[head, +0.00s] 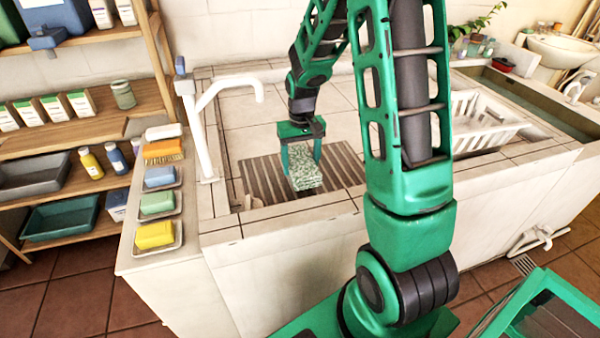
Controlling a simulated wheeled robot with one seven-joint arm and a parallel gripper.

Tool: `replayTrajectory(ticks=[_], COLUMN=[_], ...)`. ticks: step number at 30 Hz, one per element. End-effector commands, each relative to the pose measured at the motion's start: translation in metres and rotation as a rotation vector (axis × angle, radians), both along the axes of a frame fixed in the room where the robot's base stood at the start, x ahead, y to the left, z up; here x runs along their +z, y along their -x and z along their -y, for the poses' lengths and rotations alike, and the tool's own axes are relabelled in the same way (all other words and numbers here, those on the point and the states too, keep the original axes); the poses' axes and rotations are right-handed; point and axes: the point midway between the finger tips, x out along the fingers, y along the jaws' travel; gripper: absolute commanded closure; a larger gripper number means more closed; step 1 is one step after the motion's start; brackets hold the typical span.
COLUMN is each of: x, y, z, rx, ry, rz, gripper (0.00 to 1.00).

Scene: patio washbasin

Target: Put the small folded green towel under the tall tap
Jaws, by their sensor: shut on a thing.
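The small folded green towel (304,172) is a speckled green and white bundle over the slatted grey rack in the basin. My gripper (301,165) is shut on it, with one finger on each side. I cannot tell whether the towel touches the slats or hangs just above them. The tall tap (205,130) is white, with a curved spout, and stands on the basin's left rim. Its spout end is to the left of and behind the towel in the picture. My arm hides part of the basin to the right.
The slatted rack (262,181) has bare room left of the towel. Soaps and sponges on small dishes (157,203) line the ledge at left. A white dish rack (485,122) stands at right. Shelves (75,125) with bottles and trays are at far left.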

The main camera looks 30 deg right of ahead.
Motion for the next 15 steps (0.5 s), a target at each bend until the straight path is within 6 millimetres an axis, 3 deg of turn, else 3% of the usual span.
replayTrajectory(ticks=[8, 15], x=[-0.035, -0.037], y=[0.001, 0.001], z=[-0.001, -0.001], rx=[0.0, 0.0], ry=[-0.001, 0.0], rz=[-0.004, -0.001], gripper=[0.64, 0.64])
